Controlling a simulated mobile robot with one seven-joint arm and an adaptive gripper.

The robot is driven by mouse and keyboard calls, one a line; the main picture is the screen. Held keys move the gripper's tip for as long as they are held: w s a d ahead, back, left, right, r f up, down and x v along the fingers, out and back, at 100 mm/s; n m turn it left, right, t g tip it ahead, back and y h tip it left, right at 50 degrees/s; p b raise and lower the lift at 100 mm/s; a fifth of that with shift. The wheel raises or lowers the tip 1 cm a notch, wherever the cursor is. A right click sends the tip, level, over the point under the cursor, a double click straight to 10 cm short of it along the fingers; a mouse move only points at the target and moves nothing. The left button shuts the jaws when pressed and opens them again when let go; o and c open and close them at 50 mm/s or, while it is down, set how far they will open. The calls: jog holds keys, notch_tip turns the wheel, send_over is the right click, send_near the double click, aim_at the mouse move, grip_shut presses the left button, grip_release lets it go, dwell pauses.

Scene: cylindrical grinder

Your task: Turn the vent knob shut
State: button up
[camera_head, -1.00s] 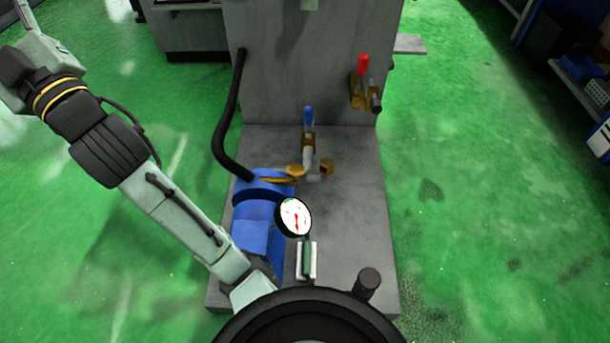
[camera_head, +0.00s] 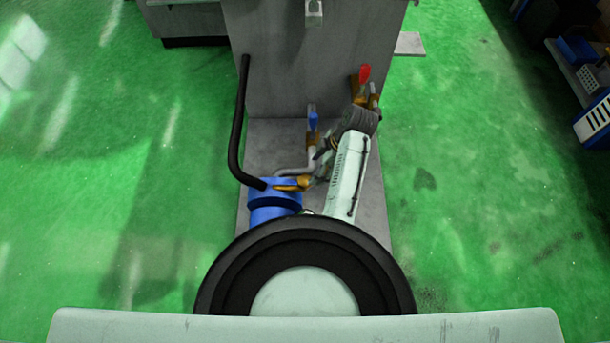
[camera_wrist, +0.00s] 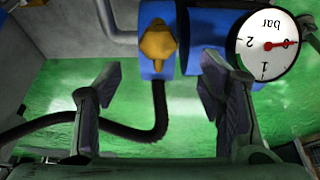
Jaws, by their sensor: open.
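The knob (camera_wrist: 158,45), yellow-brass and winged, sits on the end of a blue cylinder (camera_wrist: 188,35) in the wrist view, which appears inverted. I take it as the vent knob. My gripper (camera_wrist: 160,85) is open and empty, its two fingers spread left and right below the knob in that picture, apart from it. In the head view my gripper is mostly hidden behind my arm, close to the brass fittings (camera_head: 290,184) above the blue cylinder (camera_head: 273,203). I cannot tell the vent knob apart there.
A round gauge (camera_wrist: 265,46), needle near 0, stands close to the right finger. A black hose (camera_wrist: 160,105) runs below the cylinder. A blue lever (camera_head: 313,123) and red lever (camera_head: 364,75) stand by the grey upright panel (camera_head: 285,75).

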aim_at(305, 180)
jog(key=x, duration=0.9)
jog(key=shift+a+f, duration=0.15)
jog(key=shift+f, duration=0.1)
jog(key=shift+w, duration=0.1)
jog(key=c, duration=1.1)
jog(key=shift+c, duration=0.2)
